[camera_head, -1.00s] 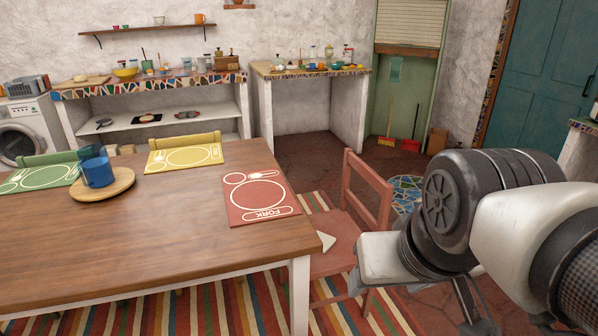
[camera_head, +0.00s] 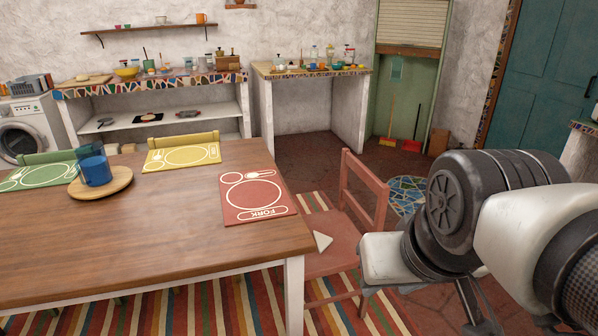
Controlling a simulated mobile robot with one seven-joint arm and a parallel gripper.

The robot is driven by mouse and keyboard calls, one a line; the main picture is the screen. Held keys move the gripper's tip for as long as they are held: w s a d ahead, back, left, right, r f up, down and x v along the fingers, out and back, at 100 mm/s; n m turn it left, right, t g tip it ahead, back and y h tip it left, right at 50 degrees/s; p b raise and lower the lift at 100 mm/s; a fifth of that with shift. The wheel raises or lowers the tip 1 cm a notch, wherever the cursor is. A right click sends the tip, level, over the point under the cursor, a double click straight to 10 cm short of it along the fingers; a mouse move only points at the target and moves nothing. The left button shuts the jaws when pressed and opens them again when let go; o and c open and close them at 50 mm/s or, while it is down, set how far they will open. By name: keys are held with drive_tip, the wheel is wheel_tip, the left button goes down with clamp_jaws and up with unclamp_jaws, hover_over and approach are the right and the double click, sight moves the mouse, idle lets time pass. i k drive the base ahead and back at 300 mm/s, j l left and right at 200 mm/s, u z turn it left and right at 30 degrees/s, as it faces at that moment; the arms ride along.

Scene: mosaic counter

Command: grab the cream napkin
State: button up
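A small cream triangle, which looks like the folded cream napkin (camera_head: 322,241), lies on the seat of the reddish wooden chair (camera_head: 338,262), just off the right edge of the table. My arm fills the lower right of the head view. Dark, thin parts that look like my gripper (camera_head: 468,303) show below the arm at the bottom edge, right of the chair and apart from the napkin. Its fingertips are not clear, so I cannot tell whether it is open or shut.
The wooden table (camera_head: 130,225) stands left of the chair, with a red placemat (camera_head: 252,197), a yellow placemat (camera_head: 182,157) and a blue cup (camera_head: 96,169) on a round wooden board. The chair's backrest (camera_head: 362,190) rises behind the napkin. A striped rug lies below.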

sight(323, 242)
drive_tip(key=i+l+u, duration=0.15)
drive_tip(key=u, duration=0.3)
drive_tip(key=i+l+u, duration=0.15)
drive_tip(key=u, duration=0.3)
drive_tip(key=i+l+u, duration=0.1)
drive_tip(key=l, duration=0.25)
drive_tip(key=i+l+u, duration=0.1)
drive_tip(key=l, duration=0.3)
drive_tip(key=i+l+u, duration=0.1)
drive_tip(key=l, duration=0.25)
drive_tip(key=i+l, duration=0.15)
drive_tip(key=l, duration=0.15)
drive_tip(key=i+l, duration=0.1)
drive_tip(key=l, duration=0.2)
drive_tip(key=i+l, duration=0.15)
drive_tip(key=l, duration=0.15)
drive_tip(key=u, duration=0.05)
